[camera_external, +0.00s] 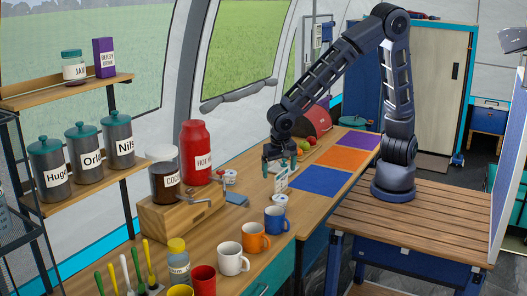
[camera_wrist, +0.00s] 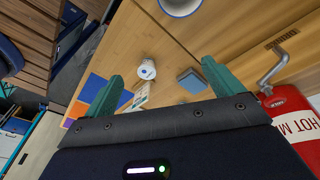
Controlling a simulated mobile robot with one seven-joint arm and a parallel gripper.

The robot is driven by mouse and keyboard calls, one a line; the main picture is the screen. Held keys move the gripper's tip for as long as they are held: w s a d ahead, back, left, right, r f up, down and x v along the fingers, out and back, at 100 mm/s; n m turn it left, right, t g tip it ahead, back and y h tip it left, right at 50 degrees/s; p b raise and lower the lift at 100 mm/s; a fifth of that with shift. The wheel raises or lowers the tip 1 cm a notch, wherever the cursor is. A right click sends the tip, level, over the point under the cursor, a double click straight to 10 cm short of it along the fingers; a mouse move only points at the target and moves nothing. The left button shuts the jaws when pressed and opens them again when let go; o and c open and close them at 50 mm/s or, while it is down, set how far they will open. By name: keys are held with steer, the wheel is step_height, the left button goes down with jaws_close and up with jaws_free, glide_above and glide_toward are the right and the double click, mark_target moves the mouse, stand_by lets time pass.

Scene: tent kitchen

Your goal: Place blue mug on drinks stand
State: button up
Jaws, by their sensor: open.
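The blue mug (camera_external: 276,221) stands upright on the wooden counter at the right end of a row of mugs. A blue-rimmed cup, likely this mug, is cut off at the top of the wrist view (camera_wrist: 181,8). My gripper (camera_external: 277,172) hangs above the counter, behind the mug and apart from it. Its two green fingers are spread and empty in the wrist view (camera_wrist: 161,84). A wooden box (camera_external: 178,217) with a cocoa jar (camera_external: 164,174) on it stands left of the gripper; I cannot tell whether it is the drinks stand.
Orange (camera_external: 254,238), white (camera_external: 230,258) and red (camera_external: 203,280) mugs stand near the blue mug. A small white container (camera_external: 280,200) is just behind it. A red bottle (camera_external: 196,152) and a blue block (camera_external: 236,199) are to the left. Flat coloured mats (camera_external: 320,181) lie beyond.

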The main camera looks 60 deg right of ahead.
steer(key=w+d+r+n+y, duration=0.1)
steer(key=d+r+n+y, duration=0.1)
steer(key=d+r, duration=0.65)
steer(key=w+d+r+n+y, duration=0.1)
steer(key=d+r, duration=0.2)
steer(key=d, duration=1)
steer(key=s+d+r+n+t, duration=0.1)
steer(key=s+d+r+n, duration=0.1)
steer(key=s+d+r, duration=0.2)
steer(key=s+d+r+n+t+h, duration=0.1)
steer(key=s+d+r+n+t, duration=0.1)
steer(key=s+d, duration=0.7)
steer(key=d+r, duration=0.1)
steer(key=d, duration=0.3)
steer(key=shift+s+r, duration=0.2)
steer(key=shift+r, duration=0.15)
steer(key=shift+o, duration=0.5)
steer(key=shift+d, duration=0.1)
